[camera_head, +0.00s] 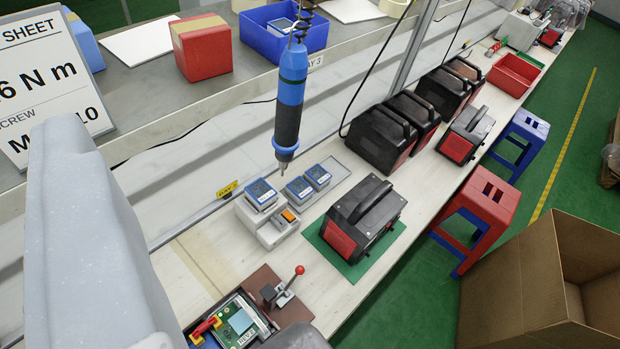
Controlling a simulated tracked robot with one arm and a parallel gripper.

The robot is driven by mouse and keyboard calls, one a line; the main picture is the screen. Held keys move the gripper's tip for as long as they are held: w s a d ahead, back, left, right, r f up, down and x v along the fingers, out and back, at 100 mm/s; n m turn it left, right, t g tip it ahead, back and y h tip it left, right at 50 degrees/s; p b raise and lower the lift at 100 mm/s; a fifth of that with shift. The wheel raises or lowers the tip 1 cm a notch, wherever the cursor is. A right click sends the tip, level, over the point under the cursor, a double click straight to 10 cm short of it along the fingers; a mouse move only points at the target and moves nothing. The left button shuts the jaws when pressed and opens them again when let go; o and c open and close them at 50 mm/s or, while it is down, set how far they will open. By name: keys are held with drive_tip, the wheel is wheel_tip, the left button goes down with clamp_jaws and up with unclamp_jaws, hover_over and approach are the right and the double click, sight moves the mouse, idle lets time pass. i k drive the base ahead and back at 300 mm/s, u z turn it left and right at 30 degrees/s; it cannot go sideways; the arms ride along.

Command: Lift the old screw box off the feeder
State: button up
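A small box (261,194) with a blue-edged label sits on top of the pale grey feeder (268,226), which has an orange button on its front. The feeder stands on the light workbench, left of centre. Two similar blue-labelled boxes, a nearer one (299,190) and a farther one (318,176), stand beside it to the right. A large pale grey part at the left edge looks like part of my arm. My gripper's fingertips do not show, and nothing touches the box on the feeder.
A blue screwdriver (289,105) hangs just above the boxes. A black-and-red machine (363,218) stands right of the feeder on a green mat. A fixture with a red-knobbed lever (285,290) lies in front. Stools and an open carton (545,285) stand off the bench at right.

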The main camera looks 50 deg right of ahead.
sight(258, 192)
drive_tip(key=z, duration=0.65)
drive_tip(key=k, duration=1.15)
drive_tip(key=z, duration=0.5)
drive_tip(key=i, duration=1.7)
drive_tip(key=u, duration=0.3)
